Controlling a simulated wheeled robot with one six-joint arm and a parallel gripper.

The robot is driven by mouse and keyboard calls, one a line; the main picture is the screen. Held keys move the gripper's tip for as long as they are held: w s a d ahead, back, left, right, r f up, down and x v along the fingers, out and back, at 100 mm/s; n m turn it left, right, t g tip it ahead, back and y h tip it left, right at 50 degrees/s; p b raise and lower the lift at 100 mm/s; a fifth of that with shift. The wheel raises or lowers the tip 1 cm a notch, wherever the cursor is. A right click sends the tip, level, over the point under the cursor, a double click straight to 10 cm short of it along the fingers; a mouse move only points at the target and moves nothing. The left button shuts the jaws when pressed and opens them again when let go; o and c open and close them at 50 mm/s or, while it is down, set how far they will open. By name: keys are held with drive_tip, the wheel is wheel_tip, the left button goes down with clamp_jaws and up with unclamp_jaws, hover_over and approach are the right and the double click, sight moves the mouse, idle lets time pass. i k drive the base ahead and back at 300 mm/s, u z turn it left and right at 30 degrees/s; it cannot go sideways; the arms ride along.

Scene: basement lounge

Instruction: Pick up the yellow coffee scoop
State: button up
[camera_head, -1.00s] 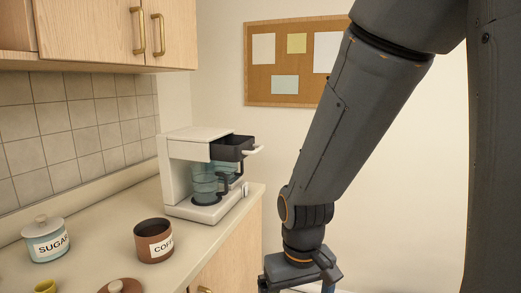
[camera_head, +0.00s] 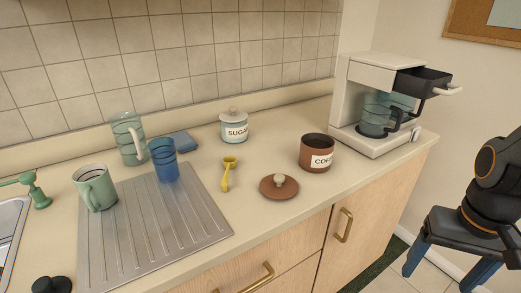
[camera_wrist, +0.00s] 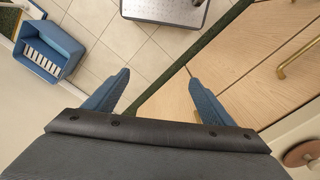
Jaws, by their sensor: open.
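The yellow coffee scoop (camera_head: 227,174) lies on the counter in the head view, its round bowl toward the wall and its handle toward the front. It sits between the drying board and the brown lid. My gripper (camera_head: 436,272) is at the lower right of the head view, off the counter's right end and well away from the scoop. In the wrist view my gripper (camera_wrist: 158,88) has its two blue fingers apart with nothing between them, pointing down over the floor. The scoop is not in the wrist view.
Around the scoop stand the sugar jar (camera_head: 234,127), the open coffee canister (camera_head: 316,153), its lid (camera_head: 279,187), a blue glass (camera_head: 164,160) and a green mug (camera_head: 95,188). The coffee machine (camera_head: 361,112) stands at the counter's right end. A blue bin (camera_wrist: 48,50) is on the floor.

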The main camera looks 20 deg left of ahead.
sight(228, 171)
drive_tip(key=u, duration=1.55)
drive_tip(key=k, duration=0.5)
drive_tip(key=z, duration=1.45)
drive_tip(key=i, duration=1.25)
drive_tip(key=u, duration=2.35)
